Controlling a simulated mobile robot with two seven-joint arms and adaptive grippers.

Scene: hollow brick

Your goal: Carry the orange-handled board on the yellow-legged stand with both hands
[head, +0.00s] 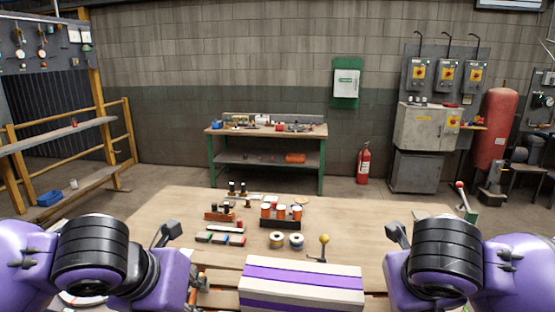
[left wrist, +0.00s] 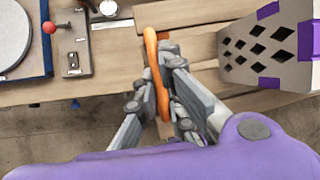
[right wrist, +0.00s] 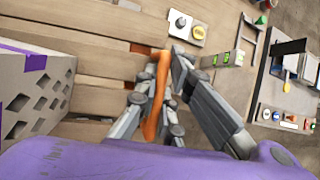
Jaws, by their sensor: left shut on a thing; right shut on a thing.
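The board (right wrist: 100,95) is slatted pale wood with orange handles at its ends. The left handle (left wrist: 151,48) is clasped by my left gripper (left wrist: 165,85) in the left wrist view. The right handle (right wrist: 153,118) is clasped by my right gripper (right wrist: 160,85) in the right wrist view. A white-and-purple hollow brick (head: 300,285) lies between the handles in the head view. Its diamond-holed ends show in the left wrist view (left wrist: 265,45) and the right wrist view (right wrist: 35,95). The yellow legs of the stand are not visible, so I cannot tell whether the board touches it.
A wooden worktop (head: 350,205) lies just beyond the brick. It carries tape rolls (head: 276,240), a black tray (head: 280,223) of orange-and-white cans and a yellow-knobbed lever (head: 323,243). A green-legged bench (head: 322,160) stands at the back wall.

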